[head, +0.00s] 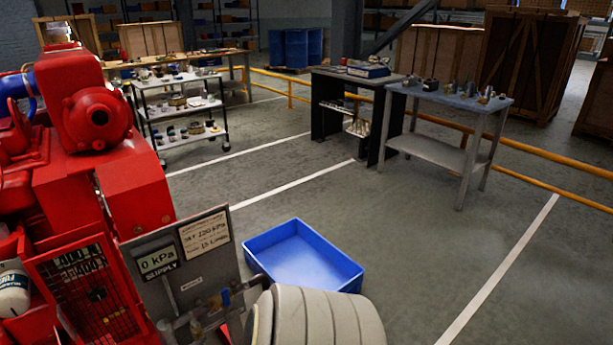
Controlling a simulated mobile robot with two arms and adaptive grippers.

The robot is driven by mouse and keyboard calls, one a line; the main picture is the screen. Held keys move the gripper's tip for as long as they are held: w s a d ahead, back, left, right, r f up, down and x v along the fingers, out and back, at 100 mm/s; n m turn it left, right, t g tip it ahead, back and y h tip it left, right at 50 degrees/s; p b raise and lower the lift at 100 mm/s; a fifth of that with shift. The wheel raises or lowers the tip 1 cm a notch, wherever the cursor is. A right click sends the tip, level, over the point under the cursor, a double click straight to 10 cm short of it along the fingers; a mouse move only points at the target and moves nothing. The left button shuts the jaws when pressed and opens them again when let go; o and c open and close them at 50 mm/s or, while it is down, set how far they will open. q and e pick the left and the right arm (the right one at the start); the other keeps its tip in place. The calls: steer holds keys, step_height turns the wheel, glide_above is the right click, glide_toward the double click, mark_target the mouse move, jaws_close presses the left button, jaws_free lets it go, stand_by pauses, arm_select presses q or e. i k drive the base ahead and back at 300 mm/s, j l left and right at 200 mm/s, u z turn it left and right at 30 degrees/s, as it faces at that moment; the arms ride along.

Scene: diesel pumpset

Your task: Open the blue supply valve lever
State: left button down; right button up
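The red diesel pumpset (125,195) fills the left side of the head view. A grey panel (215,270) stands at its front, with a display (157,262) reading 0 kPa above a "SUPPLY" label and a second printed plate (205,235). Low in front of the panel is pipework (205,318) with a small blue part (225,297), which looks like the blue valve lever. It is too small to tell its exact angle. Neither of my grippers shows in this view.
A pale, ribbed, rounded body (320,320) fills the bottom centre, close to the pipework. A blue open bin (300,255) lies on the floor behind it. A trolley (180,115), workbench (450,98) and yellow rail (540,150) stand farther back. The floor at right is clear.

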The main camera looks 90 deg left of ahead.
mark_target(226, 300)
steer(key=u, duration=3.35)
